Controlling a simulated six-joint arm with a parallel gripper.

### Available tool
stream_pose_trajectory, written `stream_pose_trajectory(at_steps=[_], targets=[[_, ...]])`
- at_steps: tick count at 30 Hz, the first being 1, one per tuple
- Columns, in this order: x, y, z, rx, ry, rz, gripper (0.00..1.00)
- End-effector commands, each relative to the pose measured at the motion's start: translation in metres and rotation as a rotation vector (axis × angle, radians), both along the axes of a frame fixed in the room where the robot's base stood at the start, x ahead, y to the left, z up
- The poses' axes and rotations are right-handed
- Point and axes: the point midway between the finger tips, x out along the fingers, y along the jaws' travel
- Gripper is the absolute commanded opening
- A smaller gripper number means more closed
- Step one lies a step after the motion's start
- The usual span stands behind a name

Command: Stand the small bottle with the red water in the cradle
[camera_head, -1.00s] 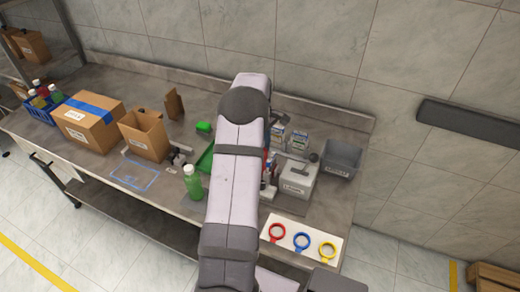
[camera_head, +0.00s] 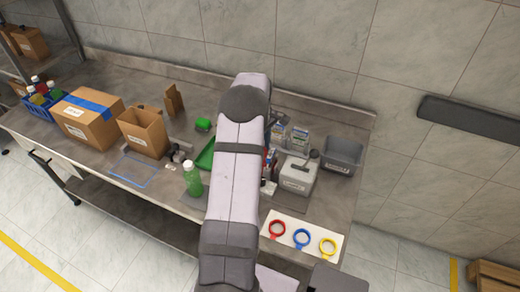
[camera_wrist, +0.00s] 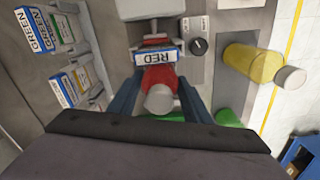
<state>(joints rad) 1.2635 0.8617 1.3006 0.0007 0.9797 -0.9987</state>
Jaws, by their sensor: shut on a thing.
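In the wrist view my gripper (camera_wrist: 160,80) is shut on a small bottle with red water (camera_wrist: 165,77), its pale cap (camera_wrist: 159,99) toward the camera. A sign reading RED (camera_wrist: 155,55) is right beyond the bottle. The cradle cannot be made out clearly; whether the bottle touches it or stands in it, I cannot tell. In the head view my arm hides the gripper and most of what is around it; a bit of red (camera_head: 271,158) shows at the arm's right edge.
GREEN-labelled boxes (camera_wrist: 35,30) are at left. In the head view, a green bottle (camera_head: 192,182) stands left of my arm, a grey box (camera_head: 298,177) right, coloured rings (camera_head: 302,238) in front.

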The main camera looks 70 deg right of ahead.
Motion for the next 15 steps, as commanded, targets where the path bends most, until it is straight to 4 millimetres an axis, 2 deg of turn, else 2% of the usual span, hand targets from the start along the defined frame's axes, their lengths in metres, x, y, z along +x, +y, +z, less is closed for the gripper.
stream_pose_trajectory(at_steps=[6, 7, 9, 10, 15], targets=[[0.0002, -0.0004, 0.0008, -0.001, -0.001, 0.0, 0.0], [0.0002, -0.0004, 0.0008, -0.001, -0.001, 0.0, 0.47], [0.0001, -0.0004, 0.0008, -0.001, -0.001, 0.0, 0.63], [0.0001, -0.0003, 0.0007, -0.001, -0.001, 0.0, 0.66], [0.0, -0.0002, 0.0005, -0.001, 0.0, 0.0, 0.66]])
